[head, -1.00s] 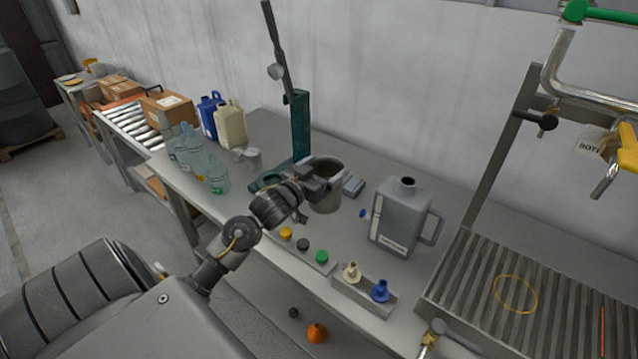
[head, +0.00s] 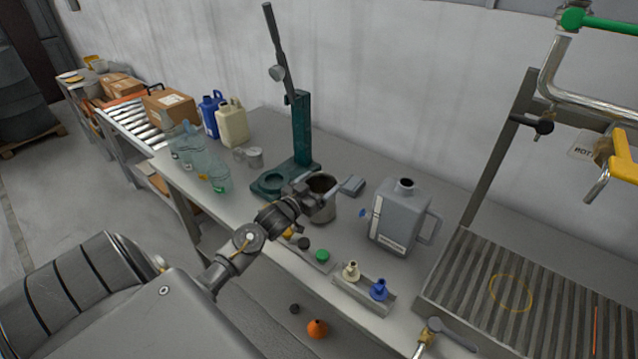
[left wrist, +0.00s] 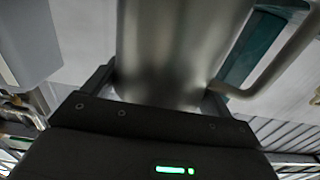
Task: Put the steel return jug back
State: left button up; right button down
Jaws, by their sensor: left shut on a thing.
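The steel return jug (head: 323,208) is an open-topped metal vessel, upright over the middle of the bench, right of the green press stand (head: 302,130). My left gripper (head: 303,190) is shut on its side near the top. In the left wrist view the jug's wall (left wrist: 180,45) fills the middle, between the fingers of my left gripper (left wrist: 155,95), and its handle (left wrist: 280,65) curves off at the right. I cannot tell whether the jug's bottom touches the bench. My right gripper is not in view.
A grey jerrycan (head: 400,215) stands right of the jug. Several coloured caps, including a green one (head: 322,256), and a funnel rack (head: 362,295) line the bench front. A ribbed drain tray (head: 480,290) is at right. Clear bottles (head: 205,160) and a small steel cup (head: 254,157) stand left.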

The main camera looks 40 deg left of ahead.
pick_arm(q)
jog(key=shift+r, duration=0.1)
jog(key=o, duration=1.8)
jog(key=shift+s, duration=0.1)
jog(key=s+b, duration=0.2)
jog(key=s, duration=1)
jog(key=shift+d+b, duration=0.15)
jog(key=shift+b, duration=0.2)
jog(key=shift+w, duration=0.1)
